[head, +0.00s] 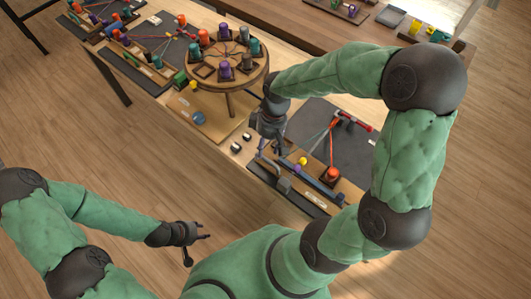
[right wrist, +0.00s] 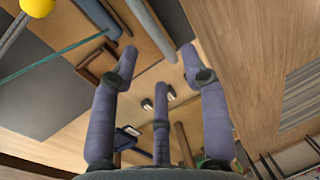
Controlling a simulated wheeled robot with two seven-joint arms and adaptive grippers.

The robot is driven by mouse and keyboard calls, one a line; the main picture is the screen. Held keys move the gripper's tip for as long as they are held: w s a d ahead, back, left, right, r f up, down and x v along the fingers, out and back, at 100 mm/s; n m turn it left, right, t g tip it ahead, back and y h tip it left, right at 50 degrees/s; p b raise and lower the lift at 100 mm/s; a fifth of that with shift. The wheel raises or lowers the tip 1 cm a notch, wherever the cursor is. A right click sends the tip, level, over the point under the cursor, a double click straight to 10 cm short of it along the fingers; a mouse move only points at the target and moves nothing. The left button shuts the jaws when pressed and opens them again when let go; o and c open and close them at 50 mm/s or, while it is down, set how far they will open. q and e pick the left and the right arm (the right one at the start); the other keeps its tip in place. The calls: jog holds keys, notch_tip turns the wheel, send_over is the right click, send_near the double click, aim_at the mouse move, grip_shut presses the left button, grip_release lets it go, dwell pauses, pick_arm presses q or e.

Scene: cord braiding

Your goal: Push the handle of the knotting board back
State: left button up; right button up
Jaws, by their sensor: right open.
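The knotting board (head: 300,125) is the dark panel at the right of the bench, with orange and red cords on it. Blue and grey bars (head: 318,187) lie along its front part, and a small grey piece (head: 284,186) stands at the near bar; I cannot tell which part is the handle. My right gripper (head: 272,148) is over the board's left front corner, fingers down, open and empty. In the right wrist view its fingers (right wrist: 160,80) are spread, with the bars (right wrist: 145,25) beyond them, apart from the fingertips. My left gripper (head: 200,248) is open and empty, off the bench.
A round wooden braiding stand (head: 205,75) with coloured bobbins stands left of my right gripper. Two small white blocks (head: 241,143) lie close to that gripper. A yellow ball (head: 302,161) and a red bobbin (head: 331,174) are by the bars. The floor at the front left is clear.

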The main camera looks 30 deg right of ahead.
aim_at(266, 153)
jog(key=shift+s+a+f+b, duration=0.1)
jog(key=shift+a+f+b, duration=0.15)
jog(key=shift+f, duration=0.65)
jog(key=shift+s+a+f+b, duration=0.1)
jog(key=shift+f+b, duration=0.1)
jog(key=shift+f, duration=0.65)
jog(key=shift+w, duration=0.1)
grip_shut()
